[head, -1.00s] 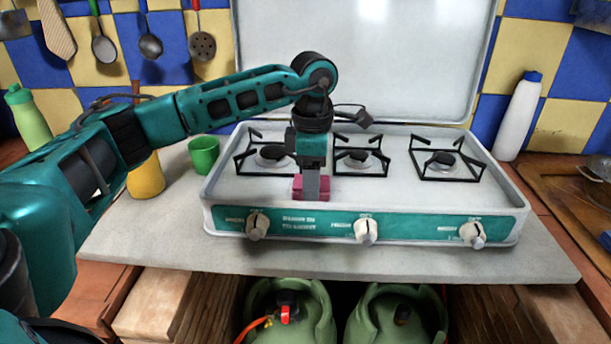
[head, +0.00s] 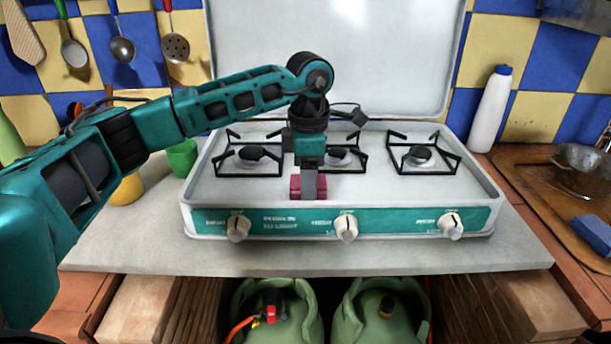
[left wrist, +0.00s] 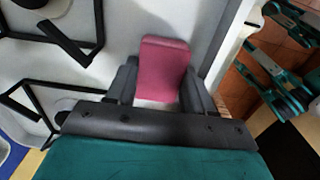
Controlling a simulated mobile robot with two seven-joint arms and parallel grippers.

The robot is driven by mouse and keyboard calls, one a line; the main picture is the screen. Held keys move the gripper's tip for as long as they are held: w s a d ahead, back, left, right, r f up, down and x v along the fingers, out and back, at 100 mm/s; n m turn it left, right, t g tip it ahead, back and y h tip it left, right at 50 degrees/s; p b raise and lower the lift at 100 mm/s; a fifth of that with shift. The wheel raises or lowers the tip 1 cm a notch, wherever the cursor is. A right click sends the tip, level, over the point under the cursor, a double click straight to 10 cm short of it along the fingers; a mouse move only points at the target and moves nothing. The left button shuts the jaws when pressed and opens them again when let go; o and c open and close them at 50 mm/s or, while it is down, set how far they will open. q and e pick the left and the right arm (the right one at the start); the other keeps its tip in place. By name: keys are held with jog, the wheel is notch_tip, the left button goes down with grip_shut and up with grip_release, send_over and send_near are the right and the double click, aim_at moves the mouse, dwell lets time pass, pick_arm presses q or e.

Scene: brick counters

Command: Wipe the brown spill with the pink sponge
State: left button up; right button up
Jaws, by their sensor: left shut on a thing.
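The pink sponge (head: 296,187) is held in my left gripper (head: 309,184), low over the front part of the white stove top, between the left and middle knobs. In the left wrist view the sponge (left wrist: 163,66) sits between the two dark fingers, which are shut on it. The sponge looks to be at or very near the stove surface; I cannot tell whether it touches. I see no brown spill in either view; it may be hidden under the sponge or gripper. My right gripper is not in view.
The stove (head: 400,190) has burners with raised black grates behind the sponge and knobs along its front. A green cup (head: 183,157) and a yellow item (head: 127,190) stand left. A white bottle (head: 490,108), a metal colander (head: 580,168) and a blue block (head: 593,234) are right.

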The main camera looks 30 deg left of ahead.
aim_at(277, 194)
pick_arm(q)
jog(key=shift+s+a+f, duration=0.1)
jog(key=shift+f, duration=0.05)
jog(key=shift+s+a, duration=0.5)
jog(key=shift+a, duration=0.3)
jog(key=shift+s+a, duration=0.55)
jog(key=shift+a, duration=0.3)
jog(key=shift+s+a, duration=0.5)
jog(key=shift+a, duration=0.3)
jog(key=shift+w+d+p, duration=0.15)
jog(key=shift+w+d, duration=0.4)
jog(key=shift+d, duration=0.3)
jog(key=shift+w+d+p, duration=0.15)
jog(key=shift+w+d, duration=0.45)
jog(key=shift+d, duration=0.3)
jog(key=shift+w+d+p, duration=0.15)
jog(key=shift+w+d, duration=0.4)
jog(key=shift+d, duration=0.3)
jog(key=shift+a, duration=0.1)
jog(key=shift+s+a, duration=0.45)
jog(key=shift+a, duration=0.15)
jog(key=shift+s+a, duration=0.4)
jog(key=shift+a, duration=0.2)
